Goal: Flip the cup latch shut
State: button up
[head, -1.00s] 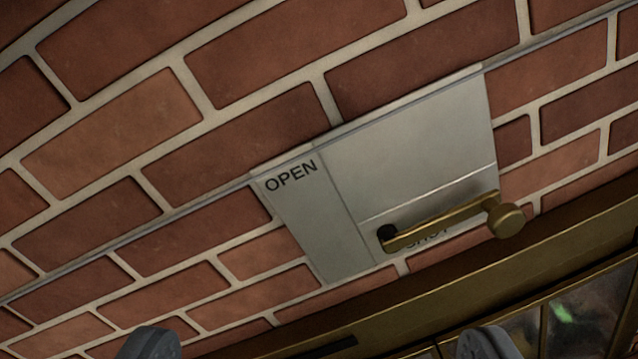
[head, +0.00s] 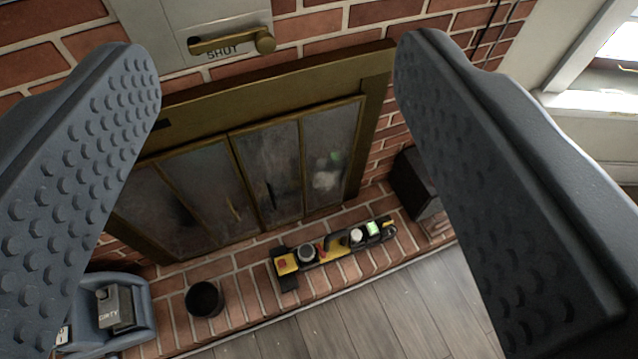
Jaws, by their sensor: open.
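No cup latch can be made out clearly. A round black cup-like container (head: 204,299) stands on the brick hearth, low and left of centre. A long yellow-and-black object (head: 333,246) lies to its right, with a round grey part, red pieces and a green panel; its details are too small to tell. My gripper (head: 275,55) is open and empty, its two grey studded fingers large at left and right. The hearth objects lie well beyond the fingers and nothing touches them. The left finger hides part of the left side.
A brass lever (head: 232,43) on a metal plate points near "SHUT". Brass-framed glass doors (head: 265,175) stand below. A blue bin (head: 140,292) holds a grey box (head: 115,306) with partly legible lettering. A black box (head: 416,184) stands right. The wooden floor (head: 400,318) in front looks clear.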

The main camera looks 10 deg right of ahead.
aim_at(322, 253)
jog(key=u, duration=0.6)
jog(key=k, duration=1.25)
jog(key=z, duration=0.55)
jog(key=i, duration=1.05)
jog(key=u, duration=0.05)
